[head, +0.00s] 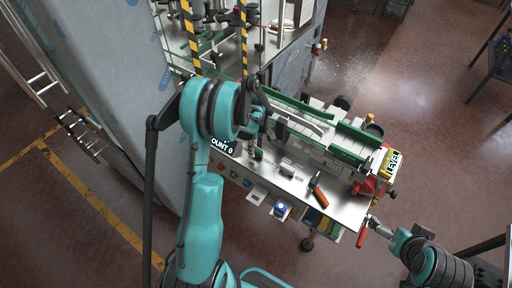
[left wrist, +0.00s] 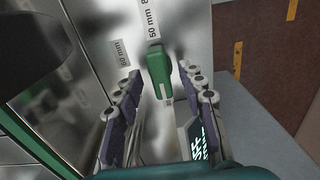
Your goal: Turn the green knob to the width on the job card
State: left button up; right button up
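The green knob (left wrist: 158,66) shows in the left wrist view on a metal panel. Width labels lie around it: one reads 60 mm (left wrist: 121,52), one reads 50 mm (left wrist: 150,20), and another is cut off at the top edge. My left gripper (head: 255,142) is open in the left wrist view, with one finger on each side of the knob and gaps between. In the head view my left arm hides the knob. My right gripper (head: 375,221) is at the lower right, small, beside a red handle (head: 362,237). I cannot make out a job card.
A conveyor with green rails (head: 350,141) runs along the machine bench. Open floor (head: 430,120) lies to the right.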

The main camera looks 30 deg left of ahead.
pick_arm(q)
jog(key=shift+c, duration=0.3)
grip_shut()
